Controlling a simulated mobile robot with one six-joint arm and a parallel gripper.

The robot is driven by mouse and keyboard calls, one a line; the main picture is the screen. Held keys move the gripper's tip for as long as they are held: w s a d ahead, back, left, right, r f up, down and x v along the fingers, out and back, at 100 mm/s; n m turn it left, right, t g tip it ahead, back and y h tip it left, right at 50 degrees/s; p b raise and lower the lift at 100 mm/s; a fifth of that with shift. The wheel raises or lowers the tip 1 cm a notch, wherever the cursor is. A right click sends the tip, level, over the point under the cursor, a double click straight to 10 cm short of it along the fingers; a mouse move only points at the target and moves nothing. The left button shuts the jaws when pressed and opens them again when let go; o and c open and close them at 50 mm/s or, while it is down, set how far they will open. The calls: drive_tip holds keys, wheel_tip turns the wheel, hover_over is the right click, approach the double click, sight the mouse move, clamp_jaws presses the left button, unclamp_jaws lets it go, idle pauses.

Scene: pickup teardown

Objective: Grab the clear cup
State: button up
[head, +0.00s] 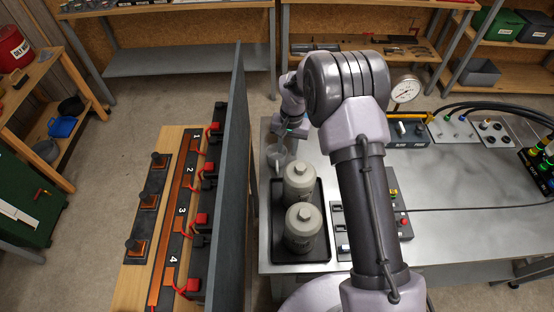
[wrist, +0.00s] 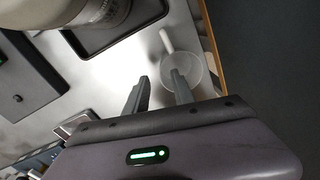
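The clear cup (wrist: 193,70) is see-through with a round rim and stands on the metal bench near its edge. A pale bar like a handle (wrist: 166,40) sticks out from its rim. In the head view the cup (head: 276,155) is just below my gripper (head: 287,137), partly hidden by the wrist. In the wrist view my gripper (wrist: 161,76) is open with two dark fingers apart. The right finger overlaps the cup's near side; the left finger is beside it over bare bench. I cannot tell whether the right finger is inside the cup or above it.
A black tray (head: 265,222) holds two grey lidded canisters (head: 299,180), close to the cup. A tall grey panel (head: 233,150) stands along the bench's left edge. A control box (head: 404,225) lies right of the tray. The bench's right middle (head: 460,180) is mostly bare.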

drive_tip(key=f, duration=0.4)
drive_tip(key=shift+w+a+f+b, duration=0.2)
drive_tip(key=shift+f+b, duration=0.15)
drive_tip(key=shift+f, duration=0.05)
clamp_jaws()
drive_tip(key=shift+r, duration=0.15)
